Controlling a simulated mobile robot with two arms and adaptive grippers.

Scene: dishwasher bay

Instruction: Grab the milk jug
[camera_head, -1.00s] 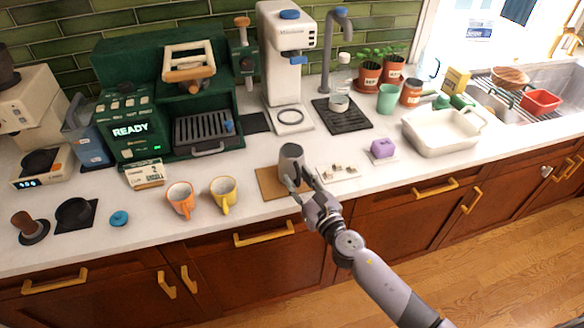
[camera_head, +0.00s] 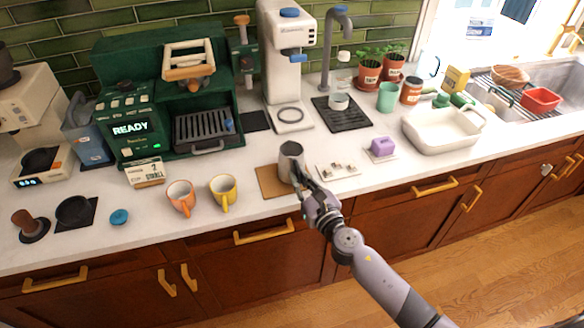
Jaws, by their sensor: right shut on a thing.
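The milk jug (camera_head: 290,157) is a small grey metal pitcher. It stands upright on a brown mat (camera_head: 268,181) near the counter's front edge. My right gripper (camera_head: 297,176) reaches in from the lower right and is shut on the jug's near right side, where the handle seems to be. The fingertips partly hide that side of the jug, so the exact contact is hard to see. My left gripper is not in view.
An orange mug (camera_head: 180,196) and a yellow mug (camera_head: 223,192) stand left of the mat. The green coffee machine (camera_head: 135,130) stands behind at left.

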